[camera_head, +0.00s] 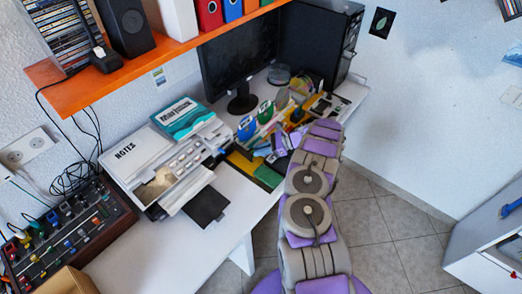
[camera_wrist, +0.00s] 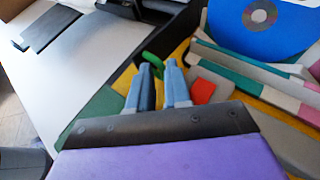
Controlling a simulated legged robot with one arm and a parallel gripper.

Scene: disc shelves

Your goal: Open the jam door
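A grey and white printer-like machine (camera_head: 170,160) stands on the white desk at the left in the head view, with papers on top. I cannot make out which panel is the jam door. My gripper (camera_wrist: 158,70) shows two blue-grey fingers with a narrow gap between them, apparently empty. A small curved green piece (camera_wrist: 151,60) is close to the fingertips in the wrist view; I cannot tell whether they touch it. In the head view my arm reaches over the desk's right part, right of the machine, and the fingers are hard to make out among the clutter.
Coloured disc sleeves (camera_head: 247,128) stand right of the machine, and a blue one with a disc (camera_wrist: 265,20) shows in the wrist view. A monitor (camera_head: 238,65) stands behind. An orange shelf (camera_head: 150,55) overhangs the back. An audio mixer (camera_head: 65,235) is at left. The desk front is clear.

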